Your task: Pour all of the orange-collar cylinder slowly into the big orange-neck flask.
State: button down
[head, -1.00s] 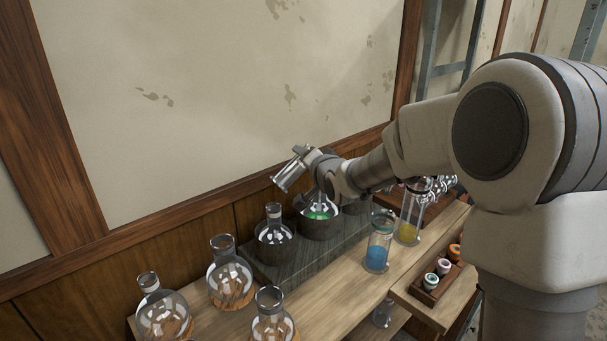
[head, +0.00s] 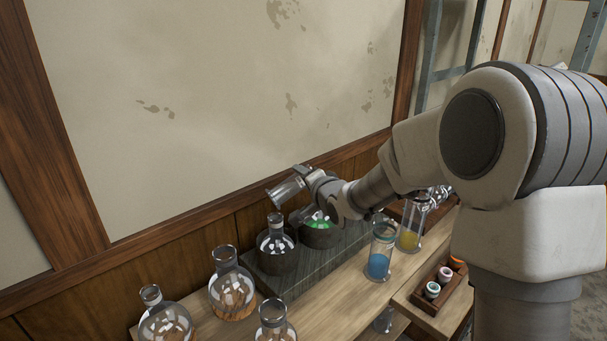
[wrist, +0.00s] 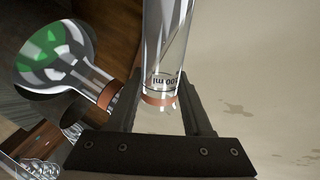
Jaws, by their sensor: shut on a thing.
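My gripper (head: 312,178) is shut on a clear glass cylinder (head: 287,191), which is tilted strongly with one end toward the lower left. In the wrist view the cylinder (wrist: 165,45) stands between my fingers (wrist: 162,88), with an orange collar and a "100 ml" mark. I cannot tell whether liquid is in it. The flask with green liquid (head: 319,226) sits below my gripper in a dark round holder; its neck is largely hidden there. In the wrist view this flask (wrist: 55,60) shows an orange neck band beside my fingers. No stream of liquid is visible.
A clear flask (head: 275,241) stands left of the green one on the dark block (head: 310,272). Several round flasks stand front left. Cylinders with blue (head: 379,262) and yellow (head: 410,238) liquid stand right. A small rack (head: 440,283) holds vials. The wall is close behind.

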jog(key=shift+d+r+p, duration=0.3)
jog(key=shift+r+p, duration=0.35)
jog(key=shift+p, duration=0.15)
jog(key=s+d+r+m+t+h+p, duration=0.1)
jog(key=d+r+m+h+p, duration=0.1)
jog(key=d+r+p, duration=0.7)
jog(key=s+d+r+m+h+p, duration=0.2)
jog(key=d+r+h+p, duration=0.15)
jog(key=r+p, duration=0.65)
jog(key=w+a+f+n+y+b, duration=0.1)
jog(key=a+f+b, duration=0.3)
jog(key=f+b, duration=0.2)
jog(key=w+a+f+n+y+b, duration=0.1)
jog(key=a+f+y+b, duration=0.1)
jog(key=a+f+b, duration=0.2)
jog(key=a+f+n+y+b, duration=0.1)
jog(key=a+f+y+b, duration=0.1)
jog(key=f+b, duration=0.7)
jog(key=shift+w+a+f+n+g, duration=0.1)
jog(key=shift+w+a+n+g, duration=0.1)
jog(key=shift+a, duration=0.25)
jog(key=shift+w+a+f+n+g, duration=0.1)
jog(key=shift+w+a+n, duration=0.1)
jog(key=shift+a, duration=0.25)
jog(key=shift+a+f+y+b, duration=0.25)
jog(key=shift+a+f+b, duration=0.35)
jog(key=shift+b, duration=0.45)
jog(key=shift+r, duration=0.1)
jog(key=shift+r, duration=0.15)
